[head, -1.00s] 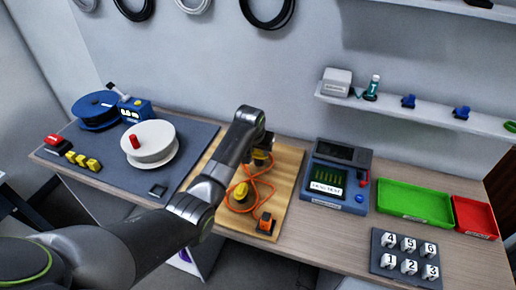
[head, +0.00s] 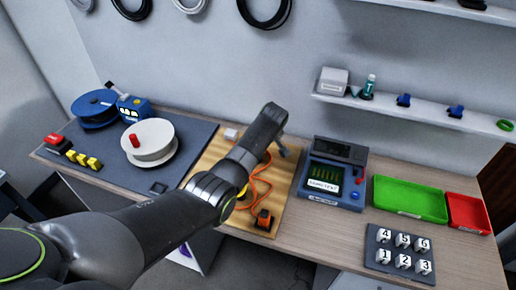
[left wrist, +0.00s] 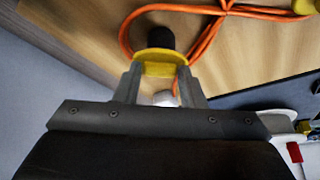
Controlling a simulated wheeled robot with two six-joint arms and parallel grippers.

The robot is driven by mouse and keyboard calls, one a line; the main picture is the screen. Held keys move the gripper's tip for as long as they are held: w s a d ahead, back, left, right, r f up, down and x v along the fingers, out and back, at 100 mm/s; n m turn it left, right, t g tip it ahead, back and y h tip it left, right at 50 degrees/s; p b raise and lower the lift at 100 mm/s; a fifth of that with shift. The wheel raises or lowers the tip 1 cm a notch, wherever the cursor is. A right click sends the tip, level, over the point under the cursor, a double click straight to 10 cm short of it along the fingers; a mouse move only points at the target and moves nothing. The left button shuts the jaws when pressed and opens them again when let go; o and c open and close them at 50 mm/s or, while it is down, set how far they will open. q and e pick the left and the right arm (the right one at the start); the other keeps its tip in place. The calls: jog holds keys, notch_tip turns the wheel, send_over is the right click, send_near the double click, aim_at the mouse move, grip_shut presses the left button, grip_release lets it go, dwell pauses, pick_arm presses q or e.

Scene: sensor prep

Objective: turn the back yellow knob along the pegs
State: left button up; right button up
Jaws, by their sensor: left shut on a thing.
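In the left wrist view, my left gripper (left wrist: 160,78) is shut on a yellow knob (left wrist: 160,68) with a dark round end, just over the wooden board (left wrist: 255,55). An orange cable (left wrist: 205,40) loops beside it. In the head view, my left arm reaches over the board (head: 213,155) and hides the back knob; a grey finger (head: 284,152) shows past the arm. A front yellow knob (head: 243,192) is partly covered by the arm. The pegs cannot be made out. My right gripper is not in view.
An orange block (head: 264,219) sits at the board's front. A blue tester (head: 331,186), a green tray (head: 409,198) and a red tray (head: 468,213) stand to the right. A white spool (head: 150,140) stands on the grey mat at the left.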

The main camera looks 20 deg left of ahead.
pick_arm(q)
jog(key=shift+w+d+f+n+y+b, duration=0.15)
jog(key=shift+n+y+b, duration=0.15)
jog(key=shift+n+b, duration=0.5)
jog(key=n+g+b, duration=0.1)
jog(key=n+b, duration=0.3)
jog(key=shift+w+g, duration=0.2)
jog(key=shift+g, duration=0.2)
jog(key=shift+n+g+b, duration=0.4)
jog(key=shift+n+b, duration=0.8)
jog(key=shift+b, duration=0.15)
jog(key=o, duration=1)
jog(key=shift+y, duration=0.3)
jog(key=shift+r, duration=0.2)
jog(key=b+v, duration=0.2)
jog(key=v, duration=1.5)
jog(key=shift+w+r+b, duration=0.1)
jog(key=shift+r+b, duration=0.1)
jog(key=shift+b, duration=0.2)
